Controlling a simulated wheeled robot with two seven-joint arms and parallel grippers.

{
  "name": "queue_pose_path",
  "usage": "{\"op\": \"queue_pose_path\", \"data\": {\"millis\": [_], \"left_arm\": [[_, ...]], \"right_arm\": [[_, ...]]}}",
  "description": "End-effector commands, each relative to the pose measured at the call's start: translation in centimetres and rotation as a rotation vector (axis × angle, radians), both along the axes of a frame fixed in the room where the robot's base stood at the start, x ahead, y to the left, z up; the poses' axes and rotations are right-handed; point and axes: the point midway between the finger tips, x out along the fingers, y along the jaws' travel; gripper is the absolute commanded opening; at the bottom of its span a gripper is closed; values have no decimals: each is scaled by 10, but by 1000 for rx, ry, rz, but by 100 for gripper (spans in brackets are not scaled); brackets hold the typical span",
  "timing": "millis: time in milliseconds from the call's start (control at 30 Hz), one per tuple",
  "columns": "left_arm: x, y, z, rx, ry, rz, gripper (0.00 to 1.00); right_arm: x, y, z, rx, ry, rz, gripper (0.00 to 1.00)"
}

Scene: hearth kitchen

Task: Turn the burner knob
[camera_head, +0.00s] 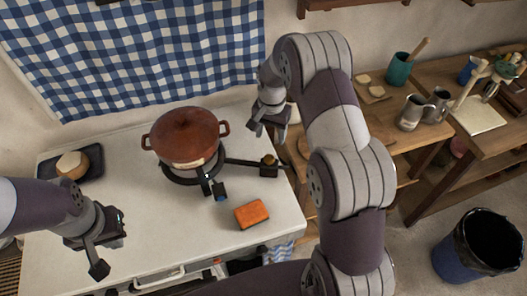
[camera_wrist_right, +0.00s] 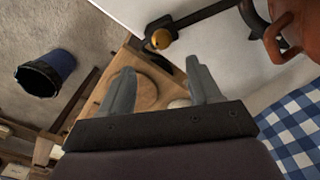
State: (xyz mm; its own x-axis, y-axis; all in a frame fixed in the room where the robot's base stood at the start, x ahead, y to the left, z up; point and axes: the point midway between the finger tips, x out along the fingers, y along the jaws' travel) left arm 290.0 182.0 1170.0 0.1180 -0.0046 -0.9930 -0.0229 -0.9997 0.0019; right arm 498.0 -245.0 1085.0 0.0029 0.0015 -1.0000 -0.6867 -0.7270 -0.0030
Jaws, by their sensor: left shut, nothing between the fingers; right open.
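The burner (camera_head: 182,180) sits on the white counter under a red-brown pot. A dark arm runs right from it to a small brass-yellow knob (camera_head: 269,159) on a dark block near the counter's right edge. The knob also shows at the top of the right wrist view (camera_wrist_right: 161,38). My right gripper (camera_head: 268,128) is open and empty, above and behind the knob, not touching it. In the right wrist view, the knob lies beyond its spread fingers (camera_wrist_right: 159,70). My left gripper (camera_head: 99,268) is shut and empty over the counter's front left, far from the knob.
The pot (camera_head: 187,136) has two side handles. An orange sponge (camera_head: 252,213) lies on the counter in front. A dark tray (camera_head: 88,158) with a round loaf is at the left. Wooden tables with mugs stand right; a blue bin (camera_head: 457,262) is on the floor.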

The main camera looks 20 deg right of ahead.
Motion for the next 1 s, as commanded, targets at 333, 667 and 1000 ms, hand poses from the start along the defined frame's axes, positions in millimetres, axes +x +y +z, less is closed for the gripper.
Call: {"op": "queue_pose_path", "data": {"millis": [333,667,1000], "left_arm": [[1,0,35,1,-3,1,0],[1,0,41,1,-3,1,0],[1,0,40,1,-4,1,0]], "right_arm": [[-1,1,-81,1,4,4,63],[0,1,-113,0,-1,5,63],[0,1,-113,0,-1,6,14]]}}
